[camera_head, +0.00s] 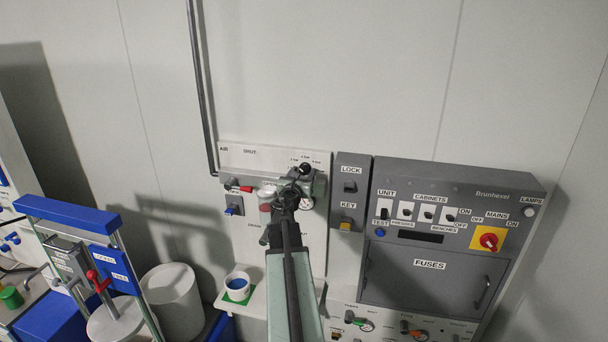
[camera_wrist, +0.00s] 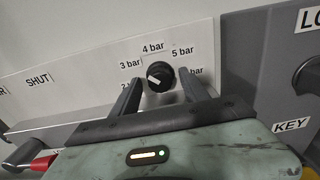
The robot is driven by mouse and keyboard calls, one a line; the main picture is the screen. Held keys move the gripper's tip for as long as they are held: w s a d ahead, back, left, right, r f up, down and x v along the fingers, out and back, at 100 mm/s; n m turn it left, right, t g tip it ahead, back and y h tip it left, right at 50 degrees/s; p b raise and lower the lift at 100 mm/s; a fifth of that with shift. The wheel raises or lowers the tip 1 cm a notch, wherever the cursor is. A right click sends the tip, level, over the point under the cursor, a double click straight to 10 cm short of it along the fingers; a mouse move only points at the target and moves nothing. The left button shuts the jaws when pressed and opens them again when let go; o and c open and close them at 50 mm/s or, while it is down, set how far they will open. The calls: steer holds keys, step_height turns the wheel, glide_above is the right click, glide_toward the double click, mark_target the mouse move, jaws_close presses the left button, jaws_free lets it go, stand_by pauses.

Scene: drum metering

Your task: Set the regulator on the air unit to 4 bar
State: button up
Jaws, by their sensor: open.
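The regulator knob (camera_wrist: 160,76) is round and black with a white mark. It sits on the pale air unit panel (camera_wrist: 90,88). Labels around it read 3 bar, 4 bar and 5 bar; the labels at either end are partly hidden by my fingers. The white mark slants up to the left, roughly toward 3 bar. My gripper (camera_wrist: 161,84) is open, with one finger left and one right of the knob and a gap beside each. In the head view the knob (camera_head: 305,167) shows just above my gripper (camera_head: 304,178).
A red lever (camera_wrist: 42,163) is at the lower left of the wrist view. A grey LOCK and KEY panel (camera_head: 352,165) stands close on the right, beside the fuse cabinet (camera_head: 425,285). A blue-filled cup (camera_head: 238,281) sits on a shelf below.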

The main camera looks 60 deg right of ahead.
jaws_close()
steer(key=shift+m, duration=0.8)
stand_by(0.4)
steer(key=m, duration=0.2)
steer(key=shift+m, duration=2.6)
jaws_free()
